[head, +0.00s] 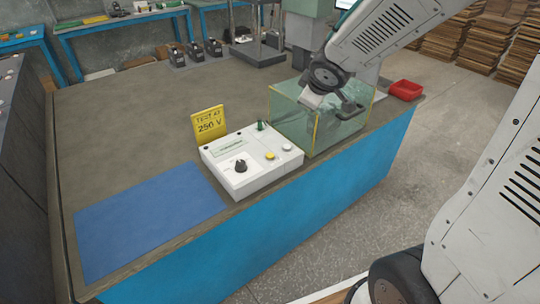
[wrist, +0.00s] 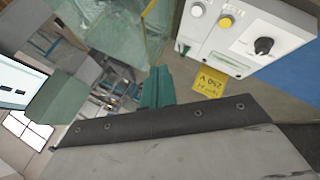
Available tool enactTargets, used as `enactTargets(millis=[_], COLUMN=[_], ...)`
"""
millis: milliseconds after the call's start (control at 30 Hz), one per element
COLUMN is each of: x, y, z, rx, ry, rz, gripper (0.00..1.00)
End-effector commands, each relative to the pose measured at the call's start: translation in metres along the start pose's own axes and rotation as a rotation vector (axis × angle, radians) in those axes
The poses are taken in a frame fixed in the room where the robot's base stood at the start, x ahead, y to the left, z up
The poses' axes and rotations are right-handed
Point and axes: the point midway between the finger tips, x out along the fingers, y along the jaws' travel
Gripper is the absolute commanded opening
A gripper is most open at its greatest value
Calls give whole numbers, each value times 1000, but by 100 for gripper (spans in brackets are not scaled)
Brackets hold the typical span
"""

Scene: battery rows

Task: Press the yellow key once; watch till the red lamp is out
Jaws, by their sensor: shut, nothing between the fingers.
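The yellow key (head: 270,155) is a small round button on the front right of a white test box (head: 225,182), beside a white button (head: 286,147). The wrist view shows the yellow key (wrist: 226,22) at the upper right, upside down. My gripper (wrist: 157,75) has teal fingers, shut and empty, apart from the key. In the head view my wrist is above the glass-sided case, right of the box. I cannot make out a red lamp in either view.
The box also has a black knob (head: 240,166) and a small green part (head: 261,126). A yellow sign (head: 209,124) reading 250 V stands behind it. A clear case (head: 291,122) adjoins its right side. A blue mat (head: 148,222) lies left; a red tray (head: 406,90) sits right.

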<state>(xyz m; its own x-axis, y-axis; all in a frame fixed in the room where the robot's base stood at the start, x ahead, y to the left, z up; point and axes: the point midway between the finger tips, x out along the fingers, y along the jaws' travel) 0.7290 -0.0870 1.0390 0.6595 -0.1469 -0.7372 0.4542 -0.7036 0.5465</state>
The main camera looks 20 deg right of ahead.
Motion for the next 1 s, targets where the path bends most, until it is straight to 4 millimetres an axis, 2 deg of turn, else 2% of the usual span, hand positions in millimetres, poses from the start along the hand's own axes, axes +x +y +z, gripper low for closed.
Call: enactTargets(millis=[33, 100, 200, 300, 400, 500, 833, 1000], x=[27, 55, 84, 101, 109, 112, 112, 119], y=[-9, -23, -47, -68, -83, -89, -90, -95], z=[-9, -24, -37, -45, -48, -49, -49, -46], rx=[-71, -162, -261, -325, -359, -373, -375, -373], ry=[55, 145, 259, 345, 398, 421, 424, 424], rz=[-34, -82, -159, -226, -270, -289, -291, -293], gripper=[0, 0, 0, 0, 0, 0, 0, 0])
